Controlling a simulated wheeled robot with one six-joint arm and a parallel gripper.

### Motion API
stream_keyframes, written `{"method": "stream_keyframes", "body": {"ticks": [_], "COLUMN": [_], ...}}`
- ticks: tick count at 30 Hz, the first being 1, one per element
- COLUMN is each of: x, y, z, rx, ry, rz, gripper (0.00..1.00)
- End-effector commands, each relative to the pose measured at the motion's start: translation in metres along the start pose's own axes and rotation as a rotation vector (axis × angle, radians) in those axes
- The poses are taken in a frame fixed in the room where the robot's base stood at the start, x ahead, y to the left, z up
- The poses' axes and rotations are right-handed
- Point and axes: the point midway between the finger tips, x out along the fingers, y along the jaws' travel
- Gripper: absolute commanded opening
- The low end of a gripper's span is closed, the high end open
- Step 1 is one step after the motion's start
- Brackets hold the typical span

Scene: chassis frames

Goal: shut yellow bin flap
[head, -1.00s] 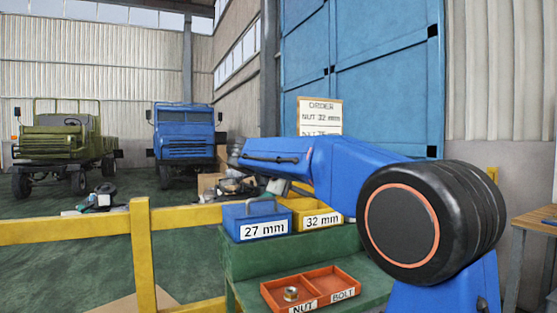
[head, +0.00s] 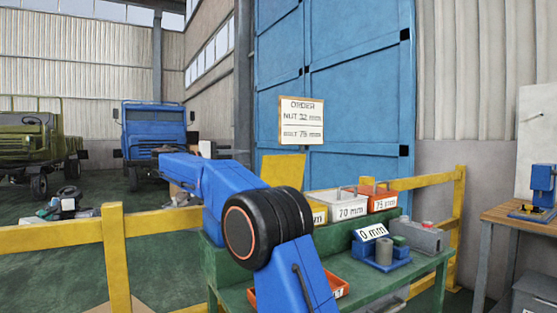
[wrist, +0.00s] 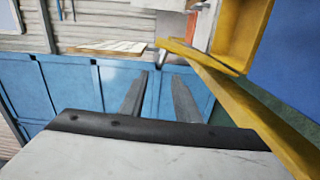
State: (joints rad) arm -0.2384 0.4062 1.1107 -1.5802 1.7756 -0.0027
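The yellow bin (head: 318,213) is mostly hidden behind my arm in the head view; a strip of its front with part of a label shows. An upright yellow panel (head: 283,170), apparently its raised flap, stands behind it. In the wrist view the open yellow bin (wrist: 238,35) is at the upper right. A long yellow strip (wrist: 240,100) runs diagonally below it; I cannot tell whether this is the flap's edge. My gripper (wrist: 160,85) is open, its two fingers apart with nothing between them, left of the strip.
A white 70 mm bin (head: 347,205) and a red bin (head: 378,198) stand right of the yellow one on the green bench (head: 235,265). Blue and grey items (head: 382,248) sit farther right. A yellow railing (head: 60,230) crosses at left. The order board (head: 302,121) is behind.

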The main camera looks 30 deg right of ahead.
Motion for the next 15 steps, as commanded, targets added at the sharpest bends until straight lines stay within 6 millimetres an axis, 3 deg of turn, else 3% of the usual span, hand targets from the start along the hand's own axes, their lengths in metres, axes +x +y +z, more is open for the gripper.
{"method": "stream_keyframes", "body": {"ticks": [15], "x": [0.092], "y": [-0.001], "z": [0.001], "rx": [-0.001], "ry": [-0.002], "rz": [-0.001], "gripper": [0.29]}}
